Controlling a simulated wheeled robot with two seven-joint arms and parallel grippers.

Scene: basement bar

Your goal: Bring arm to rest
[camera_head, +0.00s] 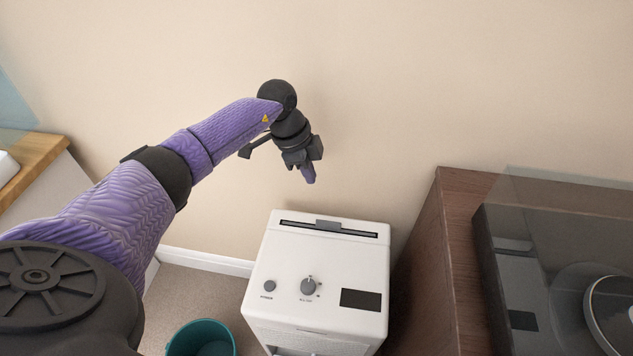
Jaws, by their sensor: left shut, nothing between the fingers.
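My left arm, with purple sleeves and black joints, reaches in from the lower left in the head view. Its gripper (308,176) hangs down in front of the beige wall, above and behind the white machine. The gripper is shut and holds nothing. It touches nothing that I can see. My right gripper is not in view.
A white machine (285,268) with a slot and knobs stands on the carpet below the gripper. A teal bin (201,338) is at its left. A dark wood cabinet (453,190) with a turntable (611,305) stands at right. A wooden counter (32,160) is at left.

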